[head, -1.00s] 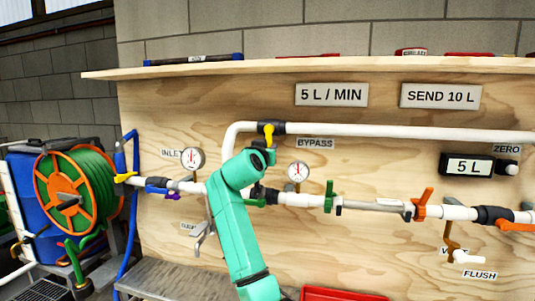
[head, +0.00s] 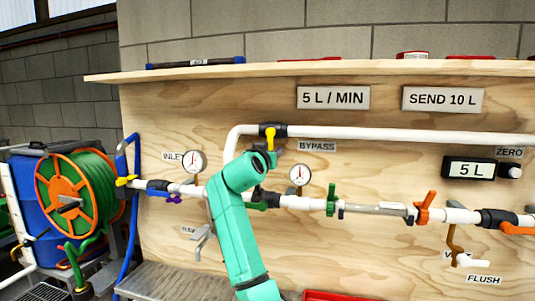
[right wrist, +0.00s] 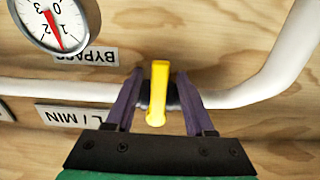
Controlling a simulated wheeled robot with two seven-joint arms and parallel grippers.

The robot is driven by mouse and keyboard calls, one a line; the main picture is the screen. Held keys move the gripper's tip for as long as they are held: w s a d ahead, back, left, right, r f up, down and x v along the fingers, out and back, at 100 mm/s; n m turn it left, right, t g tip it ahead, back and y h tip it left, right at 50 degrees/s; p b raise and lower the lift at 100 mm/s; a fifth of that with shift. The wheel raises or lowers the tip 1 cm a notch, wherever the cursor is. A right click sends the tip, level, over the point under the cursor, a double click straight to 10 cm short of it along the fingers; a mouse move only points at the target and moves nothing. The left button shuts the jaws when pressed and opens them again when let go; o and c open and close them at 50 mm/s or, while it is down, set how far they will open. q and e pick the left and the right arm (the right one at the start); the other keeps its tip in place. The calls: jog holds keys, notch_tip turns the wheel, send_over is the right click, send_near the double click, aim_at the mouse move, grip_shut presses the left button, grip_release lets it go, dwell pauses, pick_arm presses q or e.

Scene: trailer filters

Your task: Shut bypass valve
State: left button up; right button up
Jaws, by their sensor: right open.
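The bypass valve has a yellow handle (head: 270,138) and sits on the upper white pipe, left of the BYPASS label (head: 317,146). The handle lies across the pipe in the head view. In the right wrist view the yellow handle (right wrist: 158,95) also stands across the white pipe. My right gripper (right wrist: 160,76) is open, with one purple finger on each side of the handle and gaps between. In the head view my right arm rises to just below the valve, and its fingers are mostly hidden. My left gripper is out of view.
A pressure gauge (head: 299,174) is right of my wrist, and the inlet gauge (head: 195,161) is to its left. A lower pipe (head: 375,208) with several valves crosses the plywood board. A shelf (head: 400,67) runs above. A hose reel (head: 75,195) stands at left.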

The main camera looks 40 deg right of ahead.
jog(key=b+v, duration=0.3)
jog(key=v, duration=1.1)
jog(key=shift+a+b, duration=0.2)
jog(key=shift+b, duration=0.2)
